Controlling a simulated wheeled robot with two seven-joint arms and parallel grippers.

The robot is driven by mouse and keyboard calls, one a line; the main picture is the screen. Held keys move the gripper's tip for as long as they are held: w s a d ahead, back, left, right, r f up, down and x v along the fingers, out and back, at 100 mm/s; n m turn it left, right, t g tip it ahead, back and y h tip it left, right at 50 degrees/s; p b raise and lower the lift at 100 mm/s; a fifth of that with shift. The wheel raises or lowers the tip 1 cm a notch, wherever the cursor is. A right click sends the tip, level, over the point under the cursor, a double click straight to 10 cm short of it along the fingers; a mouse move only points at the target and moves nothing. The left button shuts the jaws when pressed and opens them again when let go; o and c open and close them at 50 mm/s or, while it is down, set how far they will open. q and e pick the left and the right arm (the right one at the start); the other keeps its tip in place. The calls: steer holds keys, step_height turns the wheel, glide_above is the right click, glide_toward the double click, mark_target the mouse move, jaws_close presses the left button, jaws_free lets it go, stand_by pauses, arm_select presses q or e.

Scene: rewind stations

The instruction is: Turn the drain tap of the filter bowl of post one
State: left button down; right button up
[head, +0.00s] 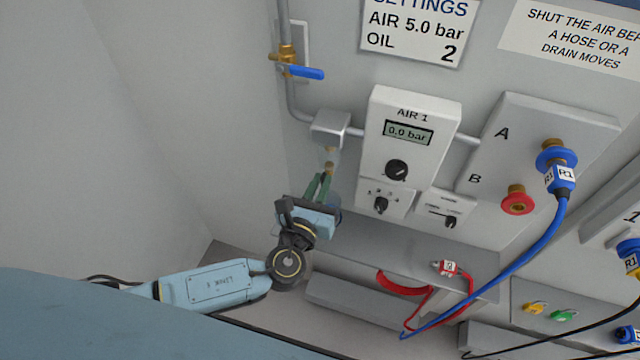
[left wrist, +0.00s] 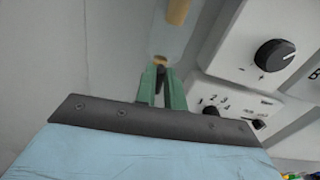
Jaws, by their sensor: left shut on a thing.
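The filter of post one has a grey head block (head: 331,129) on the air pipe. A pale, see-through bowl hangs below it and shows in the left wrist view (left wrist: 176,40) with a brass-coloured part inside. The small brass drain tap (left wrist: 160,60) is at the bottom of the bowl. My left gripper (head: 324,178) comes up from below, its green fingers (left wrist: 160,78) shut on the drain tap. The fingers hide part of the tap, so I cannot tell how far it is turned. My right gripper is in neither view.
Right of the filter is the AIR 1 unit (head: 409,150), reading 0.0 bar, with knobs below. A valve with a blue lever (head: 305,72) is above. A blue hose (head: 540,245) hangs at right. A red hose end (head: 447,267) rests on the grey shelf (head: 355,245).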

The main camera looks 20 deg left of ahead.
arm_select(q)
steer(key=shift+f+n, duration=0.1)
steer(key=shift+n, duration=0.2)
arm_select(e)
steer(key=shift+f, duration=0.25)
arm_select(q)
steer(key=n+b, duration=0.3)
steer(key=n, duration=0.2)
steer(key=n+b, duration=0.4)
steer(key=n, duration=0.2)
steer(key=a+f+n+b, duration=0.1)
steer(key=n+b, duration=0.2)
steer(key=n, duration=0.2)
steer(key=shift+n+b, duration=0.3)
steer(key=shift+b, duration=0.1)
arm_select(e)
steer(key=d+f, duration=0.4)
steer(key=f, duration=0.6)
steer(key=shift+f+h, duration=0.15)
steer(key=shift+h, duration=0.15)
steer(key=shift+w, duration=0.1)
arm_select(q)
steer(key=c, duration=1.5)
jaws_free()
